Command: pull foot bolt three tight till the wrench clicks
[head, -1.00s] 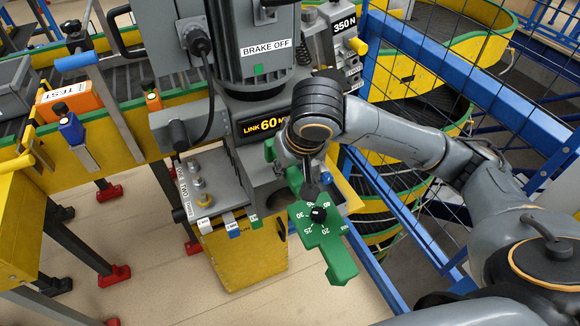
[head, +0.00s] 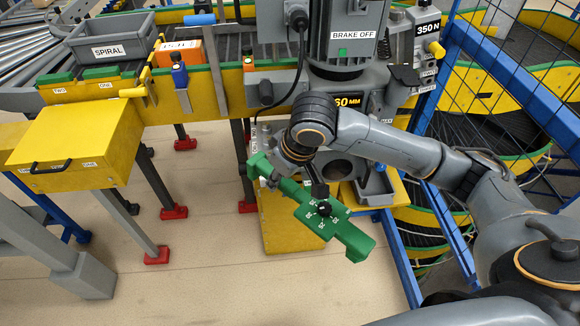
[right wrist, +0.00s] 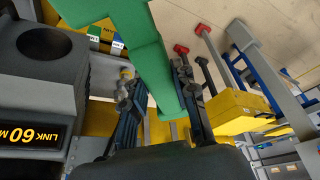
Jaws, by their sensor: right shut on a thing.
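My right gripper (head: 276,178) is shut on the green torque wrench (head: 335,228), which has a black knob and a numbered dial. The wrench slants down to the right in the head view, in front of the motor unit. In the right wrist view the gripper (right wrist: 156,74) has one finger on each side of the green wrench body (right wrist: 160,55). A small grey and brass bolt-like part (right wrist: 127,73) shows beside the left finger. I cannot tell which foot bolt it is. The bolt plate is mostly hidden behind my arm in the head view. My left gripper is not in view.
The grey motor (head: 343,40) labelled BRAKE OFF stands above. A yellow box (head: 75,145) and a grey SPIRAL bin (head: 112,42) are at left. Blue fence posts (head: 440,225) and the spiral conveyor (head: 480,130) lie to the right. The floor in front is clear.

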